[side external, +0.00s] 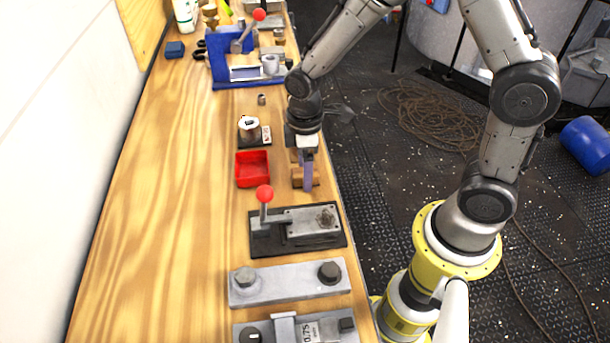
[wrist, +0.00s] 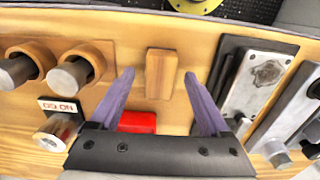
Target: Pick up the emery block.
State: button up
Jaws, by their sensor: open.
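A plain tan-brown block, which looks like the emery block (wrist: 160,73), lies on the wooden bench. In the wrist view it appears between and just past the tips of my gripper (wrist: 158,76), clear of both fingers. Its long side runs up the picture. In the side view my gripper (side external: 307,186) points down over the bench's right edge, and its purple finger covers the middle of the brown block (side external: 297,178). My gripper is open and empty. I cannot tell how high the fingertips are above the bench.
A red tray (side external: 252,169) stands left of my gripper. A plate with a red-knobbed lever (side external: 310,224) sits in front. Two wooden rings with metal pins (wrist: 80,68) and a NO GO tag (wrist: 63,107) lie left in the wrist view. Bare bench (side external: 170,210) spreads at left.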

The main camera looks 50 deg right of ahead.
jog(key=shift+f, duration=0.35)
jog(key=shift+c, duration=0.3)
grip_shut()
jog(key=shift+r, duration=0.1)
